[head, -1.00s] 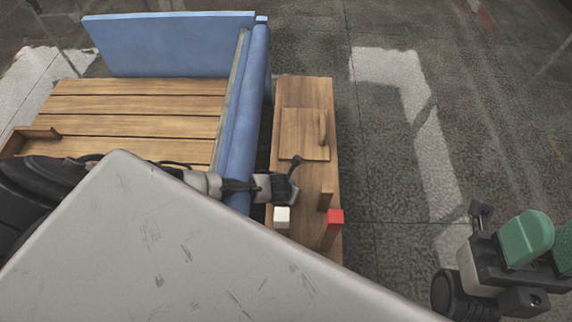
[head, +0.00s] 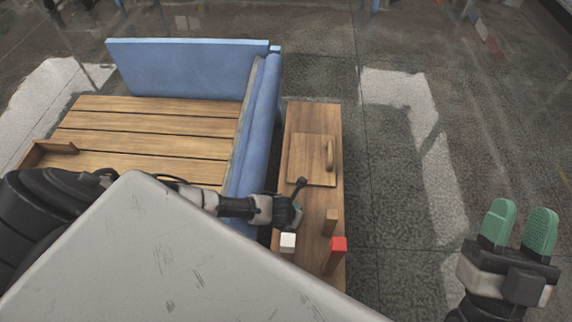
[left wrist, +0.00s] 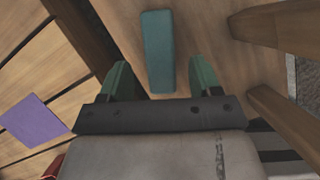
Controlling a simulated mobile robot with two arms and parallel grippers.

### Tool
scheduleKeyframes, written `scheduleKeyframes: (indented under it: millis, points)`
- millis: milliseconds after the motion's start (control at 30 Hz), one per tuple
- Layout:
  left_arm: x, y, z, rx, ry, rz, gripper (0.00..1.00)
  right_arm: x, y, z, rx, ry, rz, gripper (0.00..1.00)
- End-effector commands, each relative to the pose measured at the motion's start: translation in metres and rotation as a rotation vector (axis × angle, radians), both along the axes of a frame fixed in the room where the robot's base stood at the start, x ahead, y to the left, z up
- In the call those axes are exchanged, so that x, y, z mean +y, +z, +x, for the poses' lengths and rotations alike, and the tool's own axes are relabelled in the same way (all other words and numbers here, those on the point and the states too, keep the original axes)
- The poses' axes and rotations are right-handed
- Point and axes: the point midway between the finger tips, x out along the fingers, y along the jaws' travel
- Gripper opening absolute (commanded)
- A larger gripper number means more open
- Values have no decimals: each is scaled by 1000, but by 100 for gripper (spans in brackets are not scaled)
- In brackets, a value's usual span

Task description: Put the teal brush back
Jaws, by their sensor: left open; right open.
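The teal brush (left wrist: 158,50) shows in the left wrist view as a long teal block on a wooden surface. My left gripper (left wrist: 160,72) is open, with one green finger on each side of the brush's near end. The frame does not settle whether the fingers touch it. In the head view my left arm reaches right over the blue side panel to the narrow wooden table; its fingers and the brush are hidden there. My right gripper (head: 520,216) is open and empty, over the floor at the right, green fingers pointing up.
The narrow wooden table (head: 312,115) bears a board with a handle (head: 314,160). A white block (head: 288,242) and a red block (head: 338,244) are near its front. The blue panel (head: 190,68) backs a slatted wooden surface. A purple piece (left wrist: 34,121) lies at left.

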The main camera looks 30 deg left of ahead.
Motion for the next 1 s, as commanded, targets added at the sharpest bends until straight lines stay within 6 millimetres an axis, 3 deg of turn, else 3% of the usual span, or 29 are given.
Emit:
scheduleKeyframes:
  millis: [300, 600, 1000]
  points:
    - [0, 28, -11, 1, -1, 0, 63, -1, -38, 24, 378, -21, -107, 43]
    - [-1, 48, -20, 1, -2, 1, 63, -7, -78, 27, 690, -39, -190, 43]
    - [-1, 54, -23, 1, 0, 1, 63, -11, -96, 24, 812, -45, -220, 43]
